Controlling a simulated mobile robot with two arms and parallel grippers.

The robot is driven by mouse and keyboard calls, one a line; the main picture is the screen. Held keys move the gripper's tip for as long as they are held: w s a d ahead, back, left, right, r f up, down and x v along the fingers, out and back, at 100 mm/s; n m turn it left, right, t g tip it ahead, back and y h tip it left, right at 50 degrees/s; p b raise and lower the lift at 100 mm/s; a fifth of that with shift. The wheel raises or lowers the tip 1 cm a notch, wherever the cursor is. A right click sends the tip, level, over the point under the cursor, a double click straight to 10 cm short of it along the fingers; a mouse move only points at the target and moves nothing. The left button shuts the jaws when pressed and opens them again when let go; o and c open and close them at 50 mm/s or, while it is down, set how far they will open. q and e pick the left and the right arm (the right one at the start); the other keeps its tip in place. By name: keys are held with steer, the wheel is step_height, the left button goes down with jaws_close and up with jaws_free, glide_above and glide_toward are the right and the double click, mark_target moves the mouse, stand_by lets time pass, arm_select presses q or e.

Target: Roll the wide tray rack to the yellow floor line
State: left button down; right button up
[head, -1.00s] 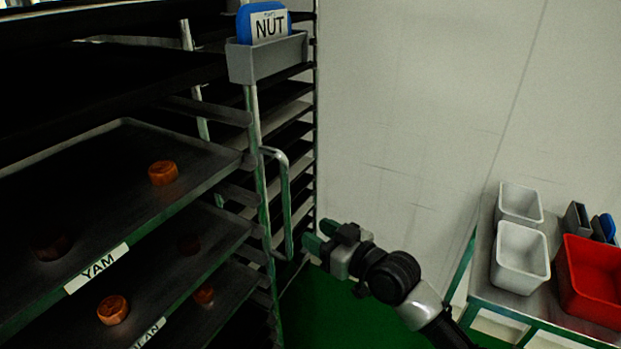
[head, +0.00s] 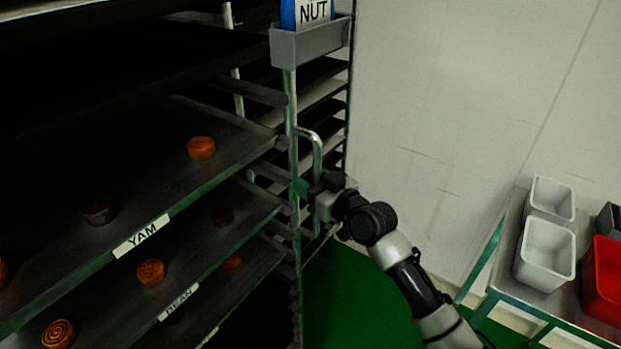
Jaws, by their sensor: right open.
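The wide tray rack (head: 293,110) fills the left of the head view, its dark trays holding several orange-brown cakes. A vertical metal handle (head: 318,150) stands out from its right upright. My right gripper (head: 308,192) is open at the lower part of this handle, with its fingers overlapping the handle and upright in the picture. I cannot tell whether the handle is between the fingers. My left gripper is not in view. No yellow floor line shows.
A metal table (head: 490,290) at the right carries white bins (head: 545,255) and a red bin (head: 605,280). A pale wall (head: 440,90) stands behind. Green floor (head: 350,300) is clear between the rack and table. A grey holder (head: 310,42) with a NUT card tops the upright.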

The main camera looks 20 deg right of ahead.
jaws_close()
steer(key=shift+f, duration=0.1)
stand_by(0.4)
